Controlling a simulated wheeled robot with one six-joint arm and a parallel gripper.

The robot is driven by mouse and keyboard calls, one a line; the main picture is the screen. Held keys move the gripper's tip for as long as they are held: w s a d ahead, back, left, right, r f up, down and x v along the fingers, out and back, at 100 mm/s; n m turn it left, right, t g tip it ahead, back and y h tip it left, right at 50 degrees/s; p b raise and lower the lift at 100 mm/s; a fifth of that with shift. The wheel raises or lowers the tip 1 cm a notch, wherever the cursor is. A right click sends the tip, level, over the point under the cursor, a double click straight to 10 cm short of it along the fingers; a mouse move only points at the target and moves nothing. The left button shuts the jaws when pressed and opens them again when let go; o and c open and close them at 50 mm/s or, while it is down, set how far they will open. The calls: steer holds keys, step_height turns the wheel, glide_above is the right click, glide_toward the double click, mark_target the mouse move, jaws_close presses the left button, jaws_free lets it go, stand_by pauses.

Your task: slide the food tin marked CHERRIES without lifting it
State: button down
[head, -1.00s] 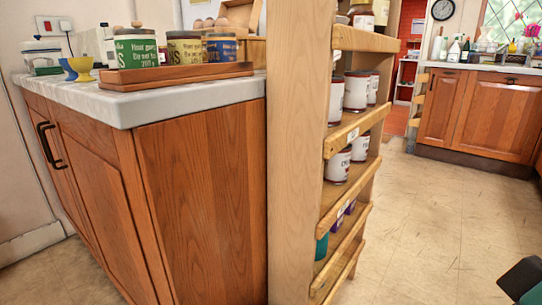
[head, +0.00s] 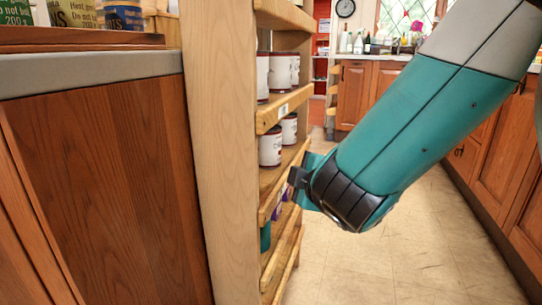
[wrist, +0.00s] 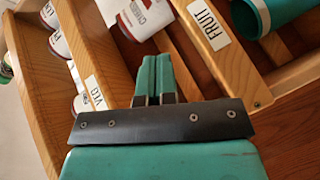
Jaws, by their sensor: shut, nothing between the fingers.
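In the wrist view a white tin (wrist: 143,17) with a red rim stands on the rack behind a rail. Its red lettering starts with CH and looks like CHERRIES, but it is tilted, small and cut by the frame's top. My gripper (wrist: 155,62) is shut and empty, its fingers pointing toward the rack, just short of this tin in the picture; I see no clear contact. In the head view my gripper (head: 297,178) is at the rack's front, below two white tins, the nearer tin (head: 270,147) and the farther tin (head: 289,128). Their lettering is unreadable there.
The wooden rack (head: 223,130) has front rails, one with a FRUIT label (wrist: 208,24) and one with a VEG label (wrist: 95,93). A teal container (wrist: 262,14) and other white tins (wrist: 60,42) stand nearby. A cabinet (head: 100,160) is left; the floor (head: 400,270) right is clear.

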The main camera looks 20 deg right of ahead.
steer(key=a+r+n+t+y, duration=0.1)
steer(key=a+n+t+y, duration=0.15)
steer(key=n, duration=0.35)
steer(key=p, duration=0.7)
glide_toward(265, 140)
steer(key=w+a, duration=0.1)
steer(key=w, duration=0.1)
steer(key=w+a, duration=0.2)
steer(key=shift+r, duration=0.25)
steer(key=shift+w+d+f+p, duration=0.15)
steer(key=shift+w+d+p, duration=0.55)
steer(key=shift+d, duration=0.05)
steer(key=shift+w+d+f, duration=0.2)
steer(key=shift+w+d, duration=0.15)
steer(key=shift+w, duration=0.25)
steer(key=shift+w+p, duration=0.1)
steer(key=shift+p, duration=0.2)
